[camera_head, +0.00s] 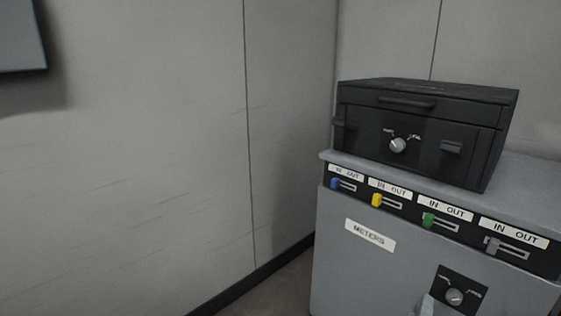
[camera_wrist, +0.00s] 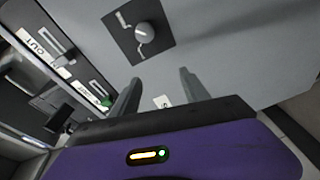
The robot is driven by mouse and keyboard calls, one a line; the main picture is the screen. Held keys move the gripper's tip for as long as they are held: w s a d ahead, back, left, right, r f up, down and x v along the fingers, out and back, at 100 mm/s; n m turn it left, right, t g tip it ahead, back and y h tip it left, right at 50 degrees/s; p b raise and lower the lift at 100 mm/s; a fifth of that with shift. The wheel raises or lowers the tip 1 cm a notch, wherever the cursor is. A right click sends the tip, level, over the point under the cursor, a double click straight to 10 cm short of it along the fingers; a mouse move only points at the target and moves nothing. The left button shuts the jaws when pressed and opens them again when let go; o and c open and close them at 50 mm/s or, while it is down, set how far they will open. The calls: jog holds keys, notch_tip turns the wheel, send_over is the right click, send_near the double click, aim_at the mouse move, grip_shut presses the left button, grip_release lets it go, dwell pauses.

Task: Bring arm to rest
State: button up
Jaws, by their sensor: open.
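My gripper (camera_wrist: 158,88) shows in the wrist view with its two grey fingers apart and nothing between them. It points at the grey front of the meters cabinet (camera_wrist: 230,50), below a black dial plate with a round knob (camera_wrist: 145,32). Whether the fingertips touch the panel I cannot tell. In the head view the cabinet (camera_head: 345,275) stands at the lower right, and its knob (camera_head: 454,296) is near the bottom edge. A small grey shape at the bottom edge there may be a handle or part of my gripper; I cannot tell which.
A black case (camera_head: 420,128) with a dial sits on the cabinet top. Blue (camera_head: 336,183), yellow (camera_head: 377,200), green (camera_head: 428,219) and grey (camera_head: 492,244) sliders line the cabinet's upper front.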

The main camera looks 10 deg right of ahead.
jog(key=s+a+f+m+t+y, duration=0.2)
jog(key=s+a+f+t+y, duration=0.1)
jog(key=s+a+y, duration=0.8)
jog(key=s+a+r+m+g, duration=0.1)
jog(key=s+a+r+m, duration=0.15)
jog(key=s, duration=1.15)
jog(key=s+a+r+m+g, duration=0.1)
jog(key=s+a+r+m, duration=0.15)
jog(key=s, duration=1.15)
notch_tip(320, 180, up, 32)
jog(key=p, duration=3.2)
jog(key=shift+w+d+m, duration=0.3)
jog(key=shift+w+d, duration=0.1)
